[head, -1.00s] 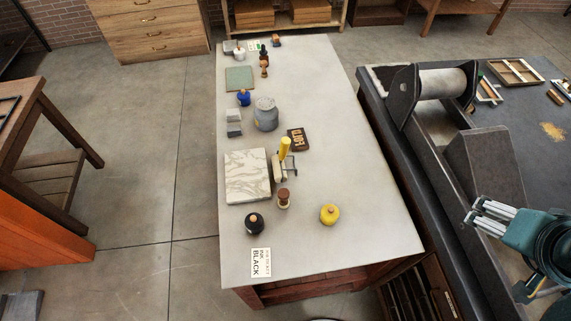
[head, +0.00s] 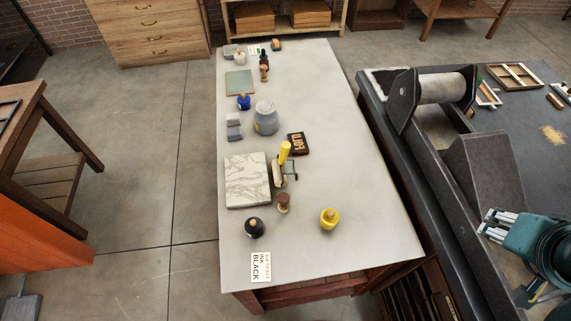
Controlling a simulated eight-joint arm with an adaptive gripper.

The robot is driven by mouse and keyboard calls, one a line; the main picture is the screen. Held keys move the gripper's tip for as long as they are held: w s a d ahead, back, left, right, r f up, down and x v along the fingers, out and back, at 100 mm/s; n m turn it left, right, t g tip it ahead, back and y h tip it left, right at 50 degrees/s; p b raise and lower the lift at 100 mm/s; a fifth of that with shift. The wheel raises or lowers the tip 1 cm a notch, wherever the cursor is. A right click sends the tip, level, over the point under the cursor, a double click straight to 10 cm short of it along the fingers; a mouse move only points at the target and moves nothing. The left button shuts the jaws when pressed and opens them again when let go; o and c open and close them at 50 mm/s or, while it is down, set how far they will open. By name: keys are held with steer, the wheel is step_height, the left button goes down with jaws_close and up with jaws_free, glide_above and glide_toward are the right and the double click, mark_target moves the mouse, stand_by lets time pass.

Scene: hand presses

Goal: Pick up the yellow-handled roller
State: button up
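The yellow-handled roller (head: 284,151) is on the pale table (head: 345,215), right of the marble slab. Its yellow handle points up and away, and its metal frame and roller end lie beside the slab's right edge. My gripper (head: 489,224) is at the right of the picture, over the dark press bench and well away from the roller. Its two silver fingers are apart with nothing between them.
The marble slab (head: 247,181) touches or nearly touches the roller's frame. A small brown stamp (head: 283,203), a dark box (head: 298,143) and a grey jar (head: 265,119) stand close by. The press (head: 440,88) stands right.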

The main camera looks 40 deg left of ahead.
stand_by(0.3)
steer(key=w+a+r+n+g+y+p, duration=0.1)
steer(key=w+a+r+n+p, duration=0.1)
steer(key=w+a+n, duration=0.35)
steer(key=w+a+r+n+g+p, duration=0.1)
steer(key=w+a+r+n+p, duration=0.15)
steer(key=a, duration=0.55)
steer(key=n+g+h+p, duration=0.1)
steer(key=n+g+p, duration=0.55)
steer(key=n, duration=1.25)
glide_above(287, 144)
steer(key=p, duration=0.2)
steer(key=shift+t, duration=0.65)
steer(key=f, duration=1.4)
steer(key=shift+w+d+f, duration=0.1)
steer(key=shift+w+d, duration=0.1)
steer(key=shift+d, duration=0.05)
steer(key=shift+s+a+f, duration=0.2)
steer(key=shift+a+f, duration=0.05)
steer(key=shift+a, duration=0.05)
steer(key=shift+f, duration=0.1)
